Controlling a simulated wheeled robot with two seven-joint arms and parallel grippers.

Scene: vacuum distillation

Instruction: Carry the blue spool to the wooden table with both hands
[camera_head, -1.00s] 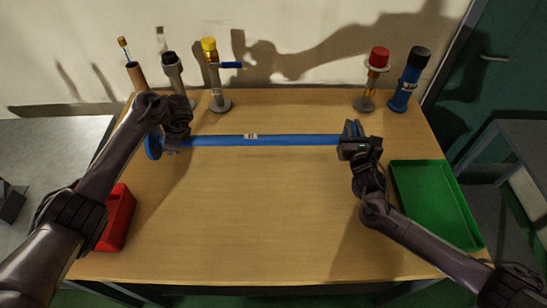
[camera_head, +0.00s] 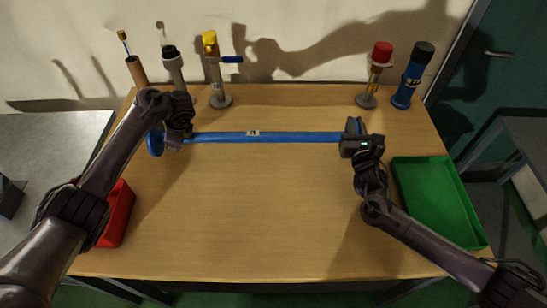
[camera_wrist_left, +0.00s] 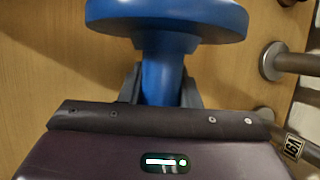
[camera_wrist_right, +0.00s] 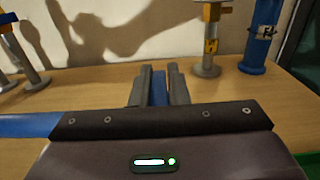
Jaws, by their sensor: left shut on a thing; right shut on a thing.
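The blue spool (camera_head: 290,137) is a long thin rod with a white label, lying level across the picture over the wooden table (camera_head: 270,215). Its round flange (camera_wrist_left: 170,18) is at the left end and fills the top of the left wrist view. My left gripper (camera_head: 181,138) is shut on the spool just inside this flange. My right gripper (camera_head: 355,127) is shut on the right end, and its fingers hide that end. The rod also shows in the right wrist view (camera_wrist_right: 28,126). I cannot tell whether the spool touches the tabletop.
Along the table's back stand several upright fittings, including a yellow-topped one (camera_head: 214,75), a red-capped one (camera_head: 376,75) and a blue cylinder (camera_head: 411,80). A red bin (camera_head: 118,212) is at the left, a green tray (camera_head: 435,200) at the right. The table's front middle is clear.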

